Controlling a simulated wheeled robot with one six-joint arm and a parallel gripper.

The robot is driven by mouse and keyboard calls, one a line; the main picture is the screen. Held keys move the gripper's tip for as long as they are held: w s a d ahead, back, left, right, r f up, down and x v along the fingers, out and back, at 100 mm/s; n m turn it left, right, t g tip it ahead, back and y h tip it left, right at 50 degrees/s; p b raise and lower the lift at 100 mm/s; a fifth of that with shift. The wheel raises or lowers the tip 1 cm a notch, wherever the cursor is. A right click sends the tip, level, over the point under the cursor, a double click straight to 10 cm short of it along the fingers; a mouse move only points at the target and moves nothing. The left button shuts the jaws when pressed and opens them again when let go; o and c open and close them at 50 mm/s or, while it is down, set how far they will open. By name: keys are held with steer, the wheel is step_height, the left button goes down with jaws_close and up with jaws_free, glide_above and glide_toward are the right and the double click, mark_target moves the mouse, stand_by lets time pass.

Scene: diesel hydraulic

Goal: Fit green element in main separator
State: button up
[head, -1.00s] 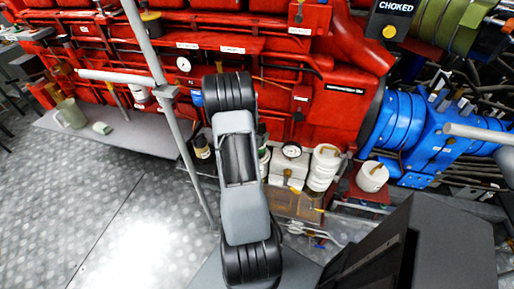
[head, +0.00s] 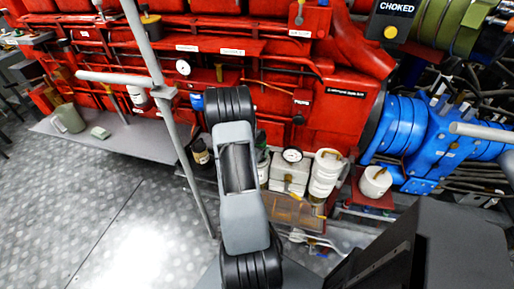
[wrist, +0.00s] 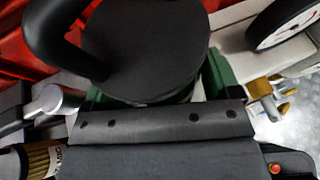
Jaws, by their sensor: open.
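The wrist view shows the dark grey body of my gripper (wrist: 160,118) across the lower part, and it is open. Just beyond it is a round black lid-like disc (wrist: 148,45) with a thick curved black handle (wrist: 50,35). Green parts (wrist: 222,75) show on both sides below the disc; I cannot tell whether they belong to the green element. The disc hides what lies under it. In the head view my own arm covers the gripper. I cannot identify the main separator with certainty.
A white-faced gauge (head: 292,155) stands beside stacked white pots (head: 326,172), with another white pot (head: 376,180) to the right. A small dark bottle (head: 200,152) stands left of my arm. A grey pole (head: 180,140) rises nearby. Brass fittings (wrist: 262,88) sit right of the disc.

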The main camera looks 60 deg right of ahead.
steer(key=a+r+m+t+y, duration=0.1)
steer(key=a+r+m+y, duration=0.3)
steer(key=a, duration=1)
steer(key=a+r+m+t+y, duration=0.1)
steer(key=a+r+m+y, duration=0.4)
steer(key=a, duration=1)
steer(key=a+r+m+y, duration=0.4)
steer(key=a+r+m, duration=0.5)
steer(key=a, duration=0.5)
steer(key=shift+s+a+r+t+y, duration=0.15)
steer(key=shift+s+r+t+y, duration=0.2)
steer(key=shift+r, duration=0.45)
